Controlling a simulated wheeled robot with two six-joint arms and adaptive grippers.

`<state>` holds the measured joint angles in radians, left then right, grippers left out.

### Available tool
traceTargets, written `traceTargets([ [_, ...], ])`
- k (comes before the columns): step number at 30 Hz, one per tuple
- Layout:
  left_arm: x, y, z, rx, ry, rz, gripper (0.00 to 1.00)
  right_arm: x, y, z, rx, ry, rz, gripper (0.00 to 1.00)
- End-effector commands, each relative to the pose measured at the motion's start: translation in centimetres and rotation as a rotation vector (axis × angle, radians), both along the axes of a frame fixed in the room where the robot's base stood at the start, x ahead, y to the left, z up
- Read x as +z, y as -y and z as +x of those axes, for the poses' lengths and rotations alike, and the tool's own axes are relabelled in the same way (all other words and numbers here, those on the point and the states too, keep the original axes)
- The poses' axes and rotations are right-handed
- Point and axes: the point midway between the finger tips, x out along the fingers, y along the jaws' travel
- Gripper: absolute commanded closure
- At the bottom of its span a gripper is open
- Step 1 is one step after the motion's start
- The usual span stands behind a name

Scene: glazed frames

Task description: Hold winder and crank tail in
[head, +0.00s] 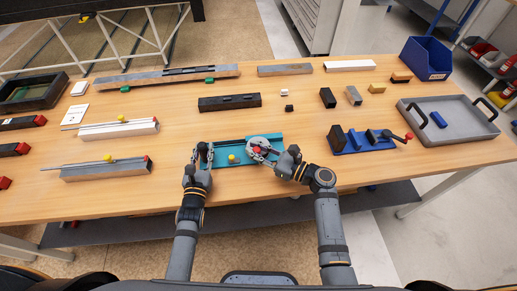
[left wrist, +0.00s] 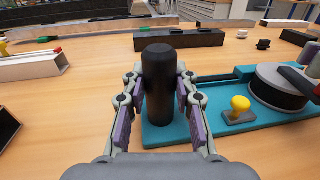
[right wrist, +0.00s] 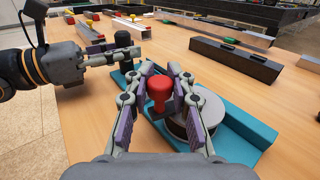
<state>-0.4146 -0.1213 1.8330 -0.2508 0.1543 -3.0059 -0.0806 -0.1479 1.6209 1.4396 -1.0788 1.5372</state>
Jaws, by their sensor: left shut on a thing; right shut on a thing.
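The winder is a teal base (head: 222,162) with a grey drum (head: 259,143) on its right part and a yellow knob (left wrist: 240,104) at its front edge. A black upright post (left wrist: 158,85) stands at its left end. My left gripper (head: 203,160) is shut on this post, one finger on each side. My right gripper (head: 276,158) is shut on the red crank handle (right wrist: 159,92) above the drum. A dark strip (left wrist: 216,78) runs along the base from near the post towards the drum. I cannot tell whether it is the tail.
A blue fixture (head: 362,143) with a red-knobbed lever stands to the right, beside a grey tray (head: 452,133). A long dark bar (head: 229,102) lies behind the winder. Pale rails (head: 118,132) lie to the left.

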Motion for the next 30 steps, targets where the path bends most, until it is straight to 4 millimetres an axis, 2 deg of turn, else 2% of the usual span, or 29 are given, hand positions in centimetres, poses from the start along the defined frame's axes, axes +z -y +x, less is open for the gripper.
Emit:
traceTargets([
  [6,0.1,0.0,0.0,0.0,0.002,-0.001,1.0,0.1,0.0,0.1,-0.001,0.002,-0.001,1.0],
  [7,0.1,0.0,0.0,0.0,0.002,-0.001,1.0,0.1,0.0,0.1,-0.001,0.002,-0.001,0.78],
  [12,0.1,0.0,0.0,0.0,0.002,-0.001,1.0,0.1,0.0,0.1,0.0,0.002,-0.001,0.55],
  [23,0.1,0.0,0.0,0.0,0.002,-0.001,1.0,0.0,0.5,-0.2,0.0,0.001,-0.002,0.54],
  [26,0.1,0.0,0.0,0.0,0.002,-0.001,1.0,-0.1,1.8,-0.9,0.0,0.0,-0.006,0.54],
  [30,0.1,0.0,0.0,0.0,0.002,-0.001,1.0,-0.2,4.9,-2.6,0.001,0.0,-0.009,0.54],
])
